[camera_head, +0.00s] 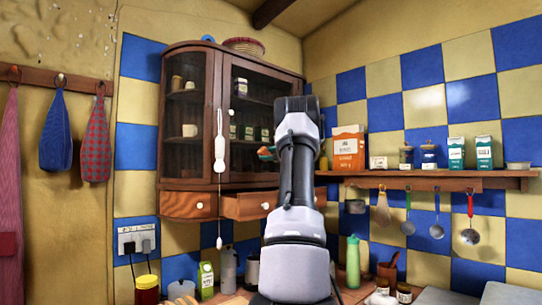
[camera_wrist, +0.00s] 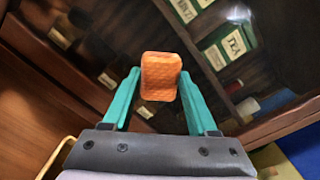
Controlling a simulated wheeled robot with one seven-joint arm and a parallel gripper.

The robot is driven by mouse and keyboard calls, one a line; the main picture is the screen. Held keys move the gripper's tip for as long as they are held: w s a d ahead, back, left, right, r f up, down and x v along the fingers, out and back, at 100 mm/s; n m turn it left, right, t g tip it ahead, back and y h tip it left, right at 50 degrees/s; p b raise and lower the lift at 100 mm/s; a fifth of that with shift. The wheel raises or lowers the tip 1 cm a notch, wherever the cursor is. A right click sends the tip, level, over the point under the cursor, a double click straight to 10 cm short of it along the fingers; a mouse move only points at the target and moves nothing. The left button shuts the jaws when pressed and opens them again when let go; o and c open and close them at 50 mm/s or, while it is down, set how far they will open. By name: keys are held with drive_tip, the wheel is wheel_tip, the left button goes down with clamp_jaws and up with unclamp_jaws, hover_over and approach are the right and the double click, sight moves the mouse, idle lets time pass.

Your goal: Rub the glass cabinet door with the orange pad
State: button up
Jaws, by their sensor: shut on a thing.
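The orange pad (camera_wrist: 161,76) is textured and sits between the teal fingers of my gripper (camera_wrist: 159,82) in the wrist view. My gripper is shut on it. In the head view, a little of the orange and teal of my gripper (camera_head: 266,152) shows left of my arm, in front of the cabinet's right door. The dark wooden cabinet (camera_head: 212,112) has glass doors. The right glass door (camera_head: 258,86) is partly hidden by my arm. In the wrist view, cans and boxes show behind the glass. I cannot tell whether the pad touches the glass.
A drawer (camera_head: 250,206) below the right door stands partly pulled out. A white pull cord (camera_head: 220,155) hangs before the cabinet. A shelf (camera_head: 430,181) with boxes and jars runs to the right, with utensils hanging below. Bottles and jars crowd the counter.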

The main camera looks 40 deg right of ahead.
drive_tip(key=shift+s+a, duration=0.1)
drive_tip(key=shift+a, duration=1.05)
drive_tip(key=shift+r, duration=0.75)
drive_tip(key=d, duration=0.7)
drive_tip(key=shift+w+d, duration=0.25)
drive_tip(key=shift+d, duration=0.15)
drive_tip(key=s, duration=0.6)
drive_tip(key=shift+d, duration=0.2)
drive_tip(key=shift+s, duration=0.15)
drive_tip(key=s, duration=0.2)
drive_tip(key=shift+s+d, duration=0.15)
drive_tip(key=shift+s, duration=0.2)
